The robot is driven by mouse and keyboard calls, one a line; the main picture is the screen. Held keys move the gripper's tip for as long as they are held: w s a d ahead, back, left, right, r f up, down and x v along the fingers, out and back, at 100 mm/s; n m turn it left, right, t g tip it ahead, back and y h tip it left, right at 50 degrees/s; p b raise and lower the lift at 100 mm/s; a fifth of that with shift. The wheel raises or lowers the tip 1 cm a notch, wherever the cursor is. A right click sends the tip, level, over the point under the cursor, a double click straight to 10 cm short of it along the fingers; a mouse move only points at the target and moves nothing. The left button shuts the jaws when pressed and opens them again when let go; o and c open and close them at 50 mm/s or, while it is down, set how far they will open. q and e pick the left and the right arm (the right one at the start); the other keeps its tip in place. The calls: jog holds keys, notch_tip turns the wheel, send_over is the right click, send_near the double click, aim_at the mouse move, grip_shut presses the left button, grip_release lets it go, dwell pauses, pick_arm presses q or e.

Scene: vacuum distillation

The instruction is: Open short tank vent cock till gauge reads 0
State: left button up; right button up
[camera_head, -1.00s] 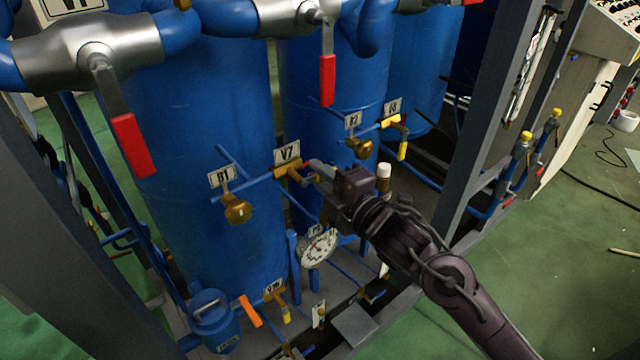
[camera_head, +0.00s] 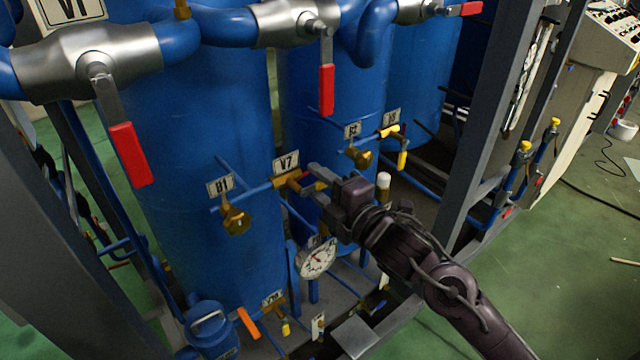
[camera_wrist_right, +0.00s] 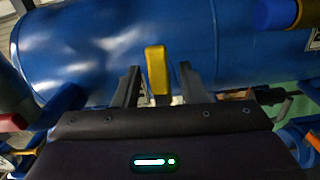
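A small valve labelled V7 (camera_head: 290,181) sits on a thin blue pipe in front of the blue tanks. My right gripper (camera_head: 316,184) is beside it, on its right. In the right wrist view, a yellow handle (camera_wrist_right: 157,70) stands between the two spread fingers of this gripper (camera_wrist_right: 158,84), with a gap on each side. A round white dial gauge (camera_head: 318,258) hangs below the valve; its reading is too small to tell. My left gripper is not in view.
Brass valves B1 (camera_head: 236,219) and B2 (camera_head: 360,157) flank V7. Large red-handled valves (camera_head: 130,154) hang above on the left. A grey frame post (camera_head: 490,130) stands right of my arm. Green floor (camera_head: 560,270) is open at the right.

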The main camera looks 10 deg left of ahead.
jog(key=shift+s+d+f, duration=0.15)
jog(key=shift+s+d, duration=0.05)
jog(key=shift+d, duration=0.2)
jog(key=b+v, duration=0.2)
jog(key=v, duration=0.5)
jog(key=shift+a, duration=0.1)
